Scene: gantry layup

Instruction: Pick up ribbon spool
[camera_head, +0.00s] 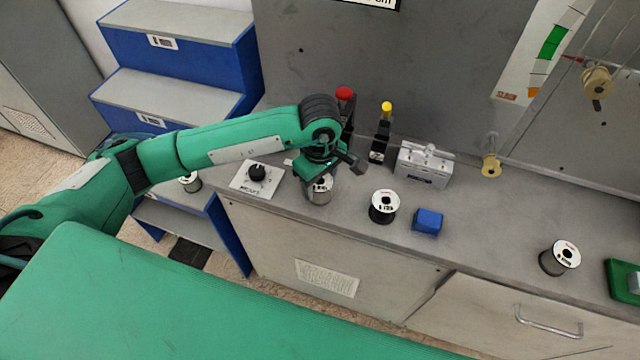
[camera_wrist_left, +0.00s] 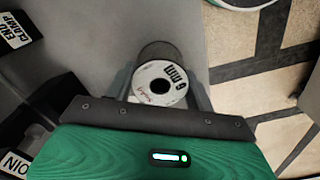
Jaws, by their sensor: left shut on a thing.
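My left gripper (camera_head: 320,178) is over the grey counter and shut on a ribbon spool (camera_head: 319,192). The spool's white top face shows in the left wrist view (camera_wrist_left: 172,92) between the two fingers, with "6 mm" printed on it and a dark centre hole. I cannot tell whether the spool still touches the counter. Another white-topped dark spool (camera_head: 383,206) stands just right of the gripper. A third spool (camera_head: 560,257) stands farther right on the counter. My right gripper is not in view.
A knob box (camera_head: 257,178) is left of the gripper. A red-topped post (camera_head: 345,95), a yellow-topped black clamp (camera_head: 381,135) and a grey metal block (camera_head: 424,165) stand behind. A blue block (camera_head: 427,221) lies right. Blue steps (camera_head: 180,60) are at left.

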